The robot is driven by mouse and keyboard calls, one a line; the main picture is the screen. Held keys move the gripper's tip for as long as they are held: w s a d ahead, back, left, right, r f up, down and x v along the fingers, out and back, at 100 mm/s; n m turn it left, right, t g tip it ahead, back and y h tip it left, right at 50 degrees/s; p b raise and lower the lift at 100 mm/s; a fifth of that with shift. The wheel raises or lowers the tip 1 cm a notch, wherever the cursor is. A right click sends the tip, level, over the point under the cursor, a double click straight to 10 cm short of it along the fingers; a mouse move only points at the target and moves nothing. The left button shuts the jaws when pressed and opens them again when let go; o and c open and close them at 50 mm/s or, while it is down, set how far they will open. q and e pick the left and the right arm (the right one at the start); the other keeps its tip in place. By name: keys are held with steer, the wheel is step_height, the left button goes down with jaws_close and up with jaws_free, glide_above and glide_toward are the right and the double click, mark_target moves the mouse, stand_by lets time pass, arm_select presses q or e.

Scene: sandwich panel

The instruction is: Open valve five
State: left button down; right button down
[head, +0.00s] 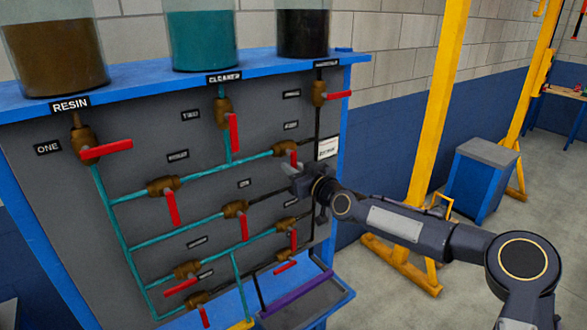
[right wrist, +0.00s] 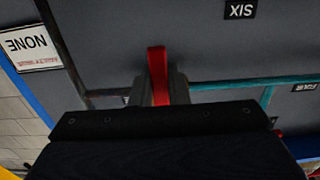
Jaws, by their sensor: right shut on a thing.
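The valve panel (head: 62,190) stands at the left of the head view, with several brass valves with red handles on teal and black pipes. An upside-down SIX label (right wrist: 240,9) and FOUR label (right wrist: 305,87) show nearby. The valve body is hidden there. My left gripper is not in view.
Tanks of brown (head: 55,55), teal (head: 203,40) and black (head: 303,34) liquid stand on the panel's top. The white card (head: 328,148) hangs close to my right gripper. A yellow post (head: 440,100) and a blue cabinet (head: 480,182) stand to the right.

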stand_by(0.3)
steer(key=shift+f+m+b, duration=0.15)
steer(key=shift+m+b, duration=0.15)
steer(key=shift+b, duration=0.45)
steer(key=shift+s+a+r+m+b, duration=0.2)
steer(key=shift+a+m+b, duration=0.1)
steer(key=shift+m+b, duration=0.8)
steer(key=shift+s+a+r+m+b, duration=0.15)
steer(key=shift+s+a+m+b, duration=0.15)
steer(key=shift+m+b, duration=0.8)
steer(key=shift+s+a+r+m+b, duration=0.15)
steer(key=shift+a+m+b, duration=0.15)
steer(key=shift+m+b, duration=0.75)
steer(key=c, duration=1.4)
jaws_free()
